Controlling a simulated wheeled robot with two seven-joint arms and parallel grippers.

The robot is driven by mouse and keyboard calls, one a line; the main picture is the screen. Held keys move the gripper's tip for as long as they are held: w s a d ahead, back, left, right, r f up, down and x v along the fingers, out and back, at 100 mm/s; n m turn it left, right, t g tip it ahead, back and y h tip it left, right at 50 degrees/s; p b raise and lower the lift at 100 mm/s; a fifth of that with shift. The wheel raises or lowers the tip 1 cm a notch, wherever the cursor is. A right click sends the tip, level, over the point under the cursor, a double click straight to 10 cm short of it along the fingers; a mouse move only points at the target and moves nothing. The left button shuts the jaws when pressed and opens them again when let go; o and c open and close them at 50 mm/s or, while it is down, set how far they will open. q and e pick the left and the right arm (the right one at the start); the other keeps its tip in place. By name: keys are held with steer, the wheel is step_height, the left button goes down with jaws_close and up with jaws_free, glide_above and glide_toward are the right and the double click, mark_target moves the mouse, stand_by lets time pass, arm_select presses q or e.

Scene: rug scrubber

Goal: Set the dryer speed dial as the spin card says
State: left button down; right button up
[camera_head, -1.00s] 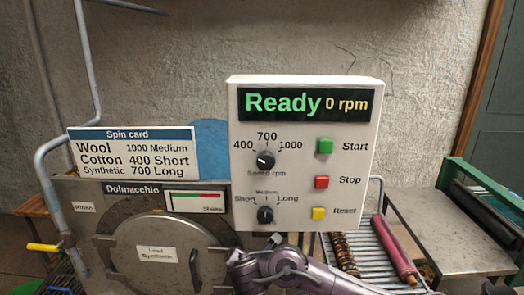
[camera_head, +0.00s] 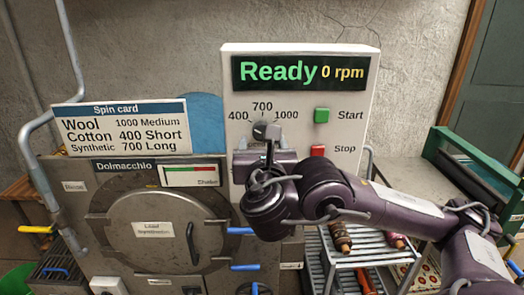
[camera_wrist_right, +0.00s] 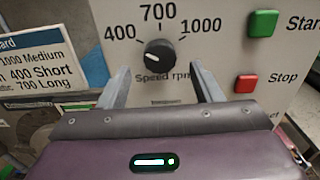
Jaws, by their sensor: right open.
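The speed dial (camera_head: 266,131) is a dark round knob on the white control panel (camera_head: 300,60), under the marks 400, 700 and 1000. In the right wrist view the dial (camera_wrist_right: 160,55) shows a small white mark on its left side; its exact setting is hard to tell. The spin card (camera_head: 125,128) lists Wool 1000 Medium, Cotton 400 Short, Synthetic 700 Long. A label (camera_head: 153,229) on the round door reads Load Synthetic. My right gripper (camera_wrist_right: 160,72) is open and empty, its fingers apart just below and either side of the dial. The left gripper is out of view.
The display (camera_head: 300,72) reads Ready, 0 rpm. The green Start button (camera_head: 321,115) and red Stop button (camera_head: 317,150) sit right of the dial. My right arm hides the lower panel, including the lower dial. A rack (camera_head: 350,262) with rollers stands at the right.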

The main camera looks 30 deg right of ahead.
mark_target(262, 135)
steer(key=b+x, duration=0.1)
steer(key=x, duration=0.2)
steer(key=shift+w+d, duration=0.1)
steer(key=shift+w, duration=0.15)
steer(key=shift+s, duration=0.1)
steer(key=c, duration=1)
